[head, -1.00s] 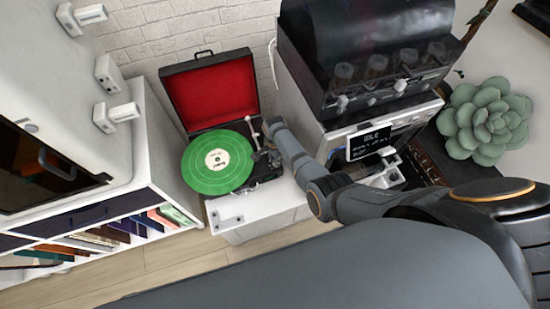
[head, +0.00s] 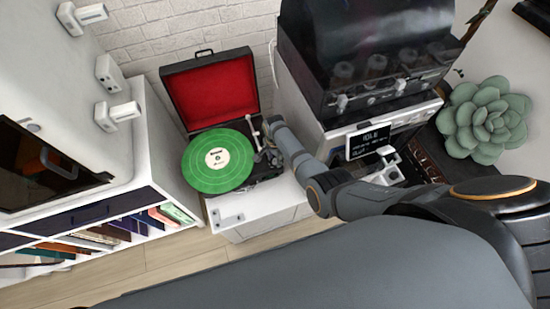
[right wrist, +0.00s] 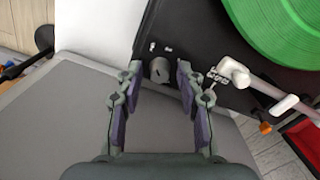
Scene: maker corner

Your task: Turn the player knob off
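The record player (head: 212,93) has its red-lined lid raised and stands on a white cabinet. A green record (head: 205,178) lies on it, and its edge shows in the right wrist view (right wrist: 275,30). The grey player knob (right wrist: 160,70) sits on the black deck, near the corner. My right gripper (head: 268,157) is over the deck's right side. In the right wrist view its fingers (right wrist: 158,78) are open, one on each side of the knob. Contact cannot be told. The white tonearm (right wrist: 236,74) is just right of the fingers. My left gripper is not in view.
The white cabinet top (head: 232,217) is bare at the front. A dark machine with a small display (head: 368,141) stands to the right, close to my right arm. A succulent (head: 485,120) is farther right. A shelf with books (head: 120,228) is at the left.

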